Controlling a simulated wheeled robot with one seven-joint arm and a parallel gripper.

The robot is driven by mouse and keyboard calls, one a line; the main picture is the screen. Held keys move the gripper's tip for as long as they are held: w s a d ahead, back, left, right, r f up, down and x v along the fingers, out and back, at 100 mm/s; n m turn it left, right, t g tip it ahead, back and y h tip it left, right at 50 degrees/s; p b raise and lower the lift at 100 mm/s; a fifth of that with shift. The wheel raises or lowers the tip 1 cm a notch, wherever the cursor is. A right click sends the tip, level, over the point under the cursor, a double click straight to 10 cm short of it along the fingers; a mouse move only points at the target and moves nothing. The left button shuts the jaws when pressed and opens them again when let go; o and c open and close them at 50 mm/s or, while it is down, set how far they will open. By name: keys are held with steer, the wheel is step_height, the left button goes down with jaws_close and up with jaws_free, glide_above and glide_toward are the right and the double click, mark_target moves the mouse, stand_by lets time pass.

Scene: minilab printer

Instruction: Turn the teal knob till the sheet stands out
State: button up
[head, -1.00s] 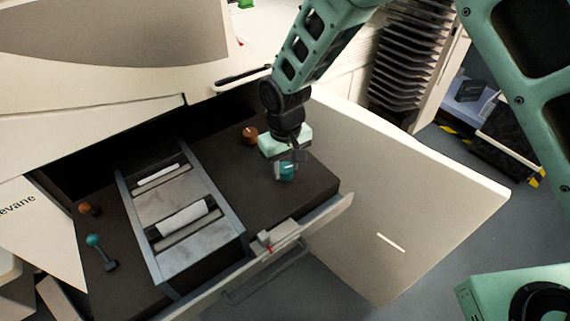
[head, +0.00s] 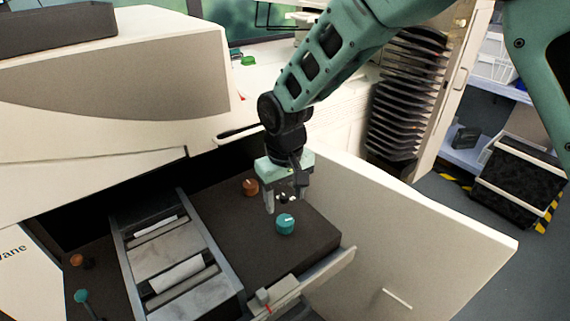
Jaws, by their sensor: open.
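The teal knob (head: 285,224) stands on the dark top of the pulled-out drawer, on its right part, with a pale mark on its top. My gripper (head: 283,208) points down just above and behind the knob, its fingers apart and empty. The fingers look clear of the knob. A white sheet or roll (head: 176,275) shows in the slot of the grey central track (head: 180,254). A second white strip (head: 153,229) lies further back in the same track.
An orange-brown knob (head: 250,187) stands behind the teal one, close to my gripper. Another orange knob (head: 77,260) and a teal lever (head: 82,297) are on the left. A red-tipped latch (head: 263,298) sits at the drawer front. An open white door panel (head: 420,240) stands at right.

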step_height(320, 180, up, 10)
steer(key=shift+b, duration=0.3)
